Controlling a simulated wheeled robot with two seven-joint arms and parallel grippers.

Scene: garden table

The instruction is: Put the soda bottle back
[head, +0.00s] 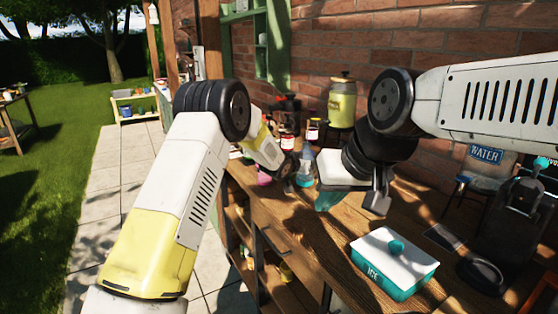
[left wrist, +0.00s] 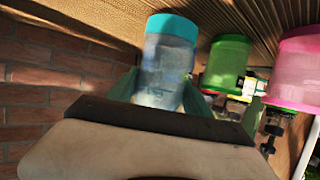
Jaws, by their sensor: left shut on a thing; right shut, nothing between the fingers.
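The soda bottle is clear and bluish with a teal base. In the head view the bottle (head: 306,163) is upright at the back of the wooden table. My left gripper (head: 288,167) is shut on it from the left. In the left wrist view, which is upside down, the bottle (left wrist: 168,70) is between my green fingers, its teal end close to the wood. I cannot tell whether it touches the table. My right gripper (head: 329,201) is shut and empty, pointing down over the table, right of the bottle and nearer.
A pink bottle (head: 263,178) stands left of the soda bottle; a green one (left wrist: 228,62) shows between them in the left wrist view. Behind is a yellow drink jar (head: 342,103). A white and teal ice box (head: 393,272) is at the front right. The table middle is clear.

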